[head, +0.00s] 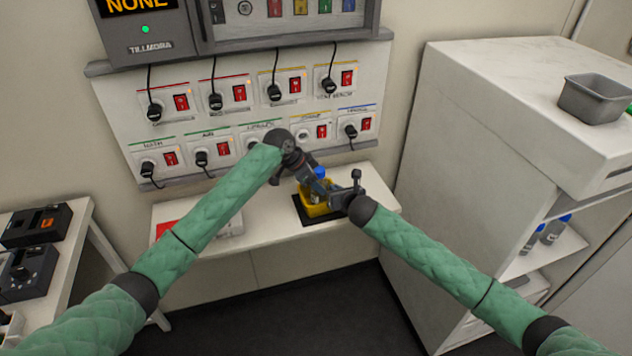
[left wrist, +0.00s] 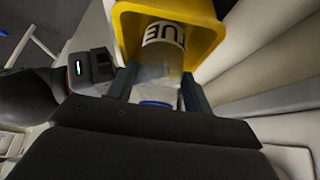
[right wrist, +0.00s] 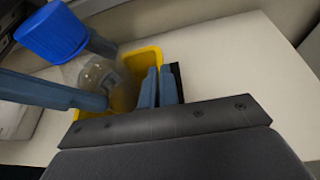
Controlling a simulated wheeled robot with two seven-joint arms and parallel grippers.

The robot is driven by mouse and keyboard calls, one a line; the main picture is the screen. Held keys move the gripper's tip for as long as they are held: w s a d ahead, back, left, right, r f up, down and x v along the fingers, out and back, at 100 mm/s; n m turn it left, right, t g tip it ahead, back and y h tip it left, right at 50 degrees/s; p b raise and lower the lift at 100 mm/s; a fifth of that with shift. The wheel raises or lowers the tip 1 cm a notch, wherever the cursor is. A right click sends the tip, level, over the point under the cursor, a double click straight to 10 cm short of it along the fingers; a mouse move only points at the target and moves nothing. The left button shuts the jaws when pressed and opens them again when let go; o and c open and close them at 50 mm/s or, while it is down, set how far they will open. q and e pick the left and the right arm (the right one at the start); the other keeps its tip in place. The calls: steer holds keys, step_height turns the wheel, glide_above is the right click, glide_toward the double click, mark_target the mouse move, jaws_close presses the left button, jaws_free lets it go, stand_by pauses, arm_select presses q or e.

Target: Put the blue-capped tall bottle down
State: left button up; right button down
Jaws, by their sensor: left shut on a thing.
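The tall bottle with a blue cap (head: 320,173) is at the yellow open-topped holder (head: 322,209) on the wall shelf. Its cap (right wrist: 52,32) and clear body (right wrist: 98,76) show in the right wrist view. In the left wrist view its lettered label (left wrist: 165,36) faces into the yellow holder (left wrist: 214,40). The bottle's lower end is within the holder's opening; I cannot tell if it touches the bottom. My left gripper (head: 316,186) is shut on the bottle below the cap. My right gripper (right wrist: 157,88) is shut and empty, beside the holder.
The holder stands on a black pad (head: 300,213) on the white shelf (head: 262,222). A panel of plugs and red switches (head: 240,95) is just behind. A white cabinet (head: 450,150) with a grey tray (head: 594,98) stands to the right.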

arm_select(q)
steer(key=o, duration=1.1)
steer(key=shift+f, duration=0.1)
steer(key=v, duration=1.2)
arm_select(e)
steer(key=c, duration=1.6)
jaws_free()
steer(key=shift+s, duration=0.1)
